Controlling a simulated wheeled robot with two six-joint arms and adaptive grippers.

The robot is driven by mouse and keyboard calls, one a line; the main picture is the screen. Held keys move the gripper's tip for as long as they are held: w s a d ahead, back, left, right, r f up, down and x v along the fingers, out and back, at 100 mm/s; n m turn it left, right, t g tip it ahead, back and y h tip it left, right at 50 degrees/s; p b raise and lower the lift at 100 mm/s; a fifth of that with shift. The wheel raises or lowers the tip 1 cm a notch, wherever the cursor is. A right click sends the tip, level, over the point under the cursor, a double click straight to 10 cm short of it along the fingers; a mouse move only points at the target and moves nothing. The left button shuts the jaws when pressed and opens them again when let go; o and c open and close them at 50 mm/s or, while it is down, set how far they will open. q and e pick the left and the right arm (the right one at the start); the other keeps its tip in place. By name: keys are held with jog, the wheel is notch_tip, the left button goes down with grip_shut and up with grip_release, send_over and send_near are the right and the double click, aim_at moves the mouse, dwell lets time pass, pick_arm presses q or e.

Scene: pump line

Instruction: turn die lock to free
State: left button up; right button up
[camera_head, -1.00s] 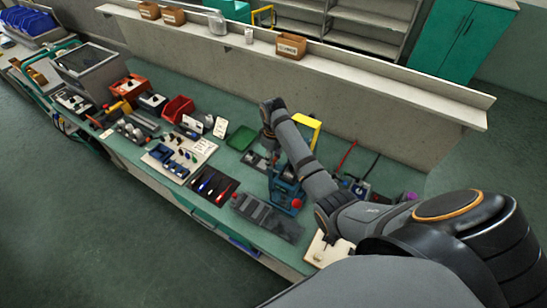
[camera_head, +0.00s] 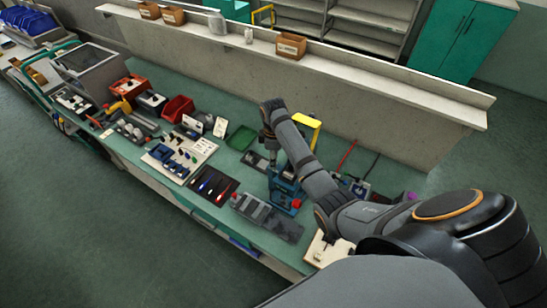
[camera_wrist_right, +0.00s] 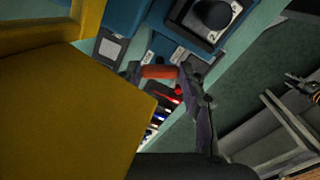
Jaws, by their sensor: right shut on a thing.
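In the right wrist view, an orange-red bar (camera_wrist_right: 159,72), which looks like the die lock's handle, lies between the fingertips of my right gripper (camera_wrist_right: 162,73). The gripper is shut on it. The blue press (camera_head: 284,188) stands on the green bench in the head view, with a red knob (camera_head: 296,204) at its front. My right arm reaches over the press, and its fingers are hidden in the head view. A yellow part (camera_head: 307,120) rises behind the arm. A large yellow surface (camera_wrist_right: 70,110) fills the left of the wrist view. My left gripper is not in view.
A green tray (camera_head: 240,138) and a red bin (camera_head: 178,108) stand farther left. A low wall (camera_head: 385,120) runs behind the bench.

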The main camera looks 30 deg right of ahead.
jog(key=shift+w+r, duration=0.15)
dwell(0.3)
jog(key=o, duration=1.1)
jog(key=shift+o, duration=0.2)
